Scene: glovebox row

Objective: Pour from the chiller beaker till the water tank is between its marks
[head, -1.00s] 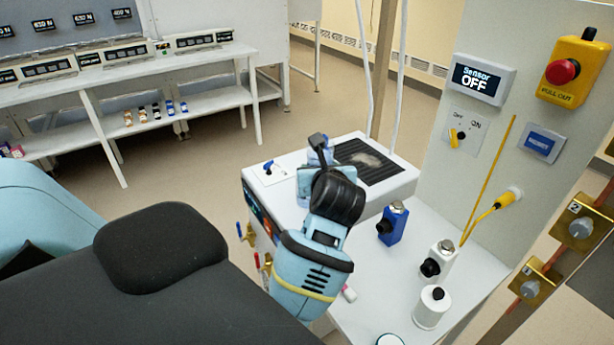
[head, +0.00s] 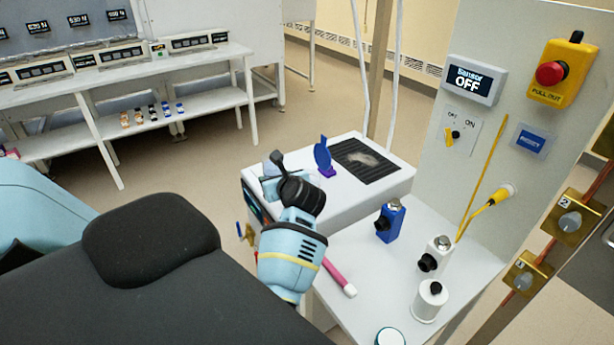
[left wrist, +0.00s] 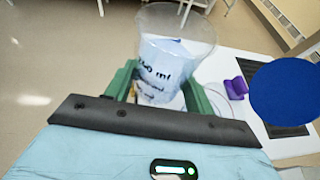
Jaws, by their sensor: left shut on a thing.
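My left gripper (head: 274,178) is shut on a clear beaker. The beaker (left wrist: 174,45) stands out large between the green fingers (left wrist: 160,88) in the left wrist view, with black print ending in "ml". Its water level is not clear. In the head view the beaker is mostly hidden by my gripper, over the left part of the white chiller box (head: 368,194). A blue disc (head: 322,154) stands up from a purple base (head: 327,172) on the box top, right of my gripper; both also show in the left wrist view. I cannot make out the tank's level or marks. My right gripper is out of view.
A dark grille (head: 367,162) lies on the box top. A blue bottle (head: 390,220), a white bottle (head: 436,257), a white jar (head: 430,300) and a pink stick (head: 339,277) are on the bench. The sensor display (head: 472,79) reads OFF. Hoses hang behind the box.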

